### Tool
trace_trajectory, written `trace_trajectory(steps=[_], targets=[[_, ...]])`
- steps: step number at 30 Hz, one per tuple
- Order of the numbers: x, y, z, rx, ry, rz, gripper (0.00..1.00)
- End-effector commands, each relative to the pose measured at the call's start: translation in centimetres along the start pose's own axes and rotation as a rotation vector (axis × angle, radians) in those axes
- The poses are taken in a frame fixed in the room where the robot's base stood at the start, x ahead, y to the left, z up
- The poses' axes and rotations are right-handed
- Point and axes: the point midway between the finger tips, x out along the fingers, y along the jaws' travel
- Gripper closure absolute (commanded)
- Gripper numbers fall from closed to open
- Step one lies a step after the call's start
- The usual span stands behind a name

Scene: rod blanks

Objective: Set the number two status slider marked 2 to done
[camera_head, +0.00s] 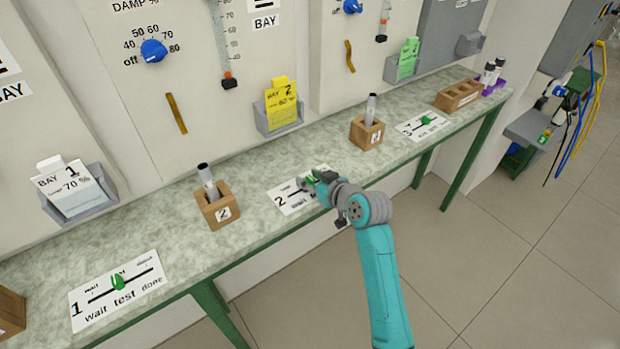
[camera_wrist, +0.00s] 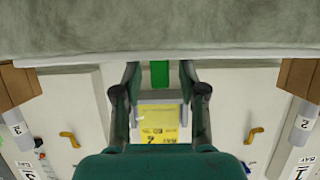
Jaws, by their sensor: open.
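The white number 2 status plate (camera_head: 285,202) lies on the speckled green bench top, with a black slot line running across it. My gripper (camera_head: 314,182) is over the right part of this plate and hides much of its lettering and its knob. In the wrist view, the green slider knob (camera_wrist: 160,74) stands between the two spread fingers of my gripper (camera_wrist: 160,95), with a gap on each side. The gripper is open. I cannot tell exactly where along the slot the knob sits.
Plate 1 (camera_head: 117,290) and plate 3 (camera_head: 424,125) lie to either side, each with a green knob. Wooden holders with rods, box 2 (camera_head: 219,211) and box 3 (camera_head: 366,134), flank plate 2. A yellow card (camera_head: 281,106) hangs behind.

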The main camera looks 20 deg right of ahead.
Motion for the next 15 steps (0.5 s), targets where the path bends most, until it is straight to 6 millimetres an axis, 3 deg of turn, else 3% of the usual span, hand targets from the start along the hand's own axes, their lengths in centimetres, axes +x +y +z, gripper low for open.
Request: trace_trajectory(steps=[9,15], targets=[[0.28,-0.01,-0.01,0.000,0.001,0.000,0.58],[0.27,-0.01,0.00,0.000,0.000,0.000,1.00]])
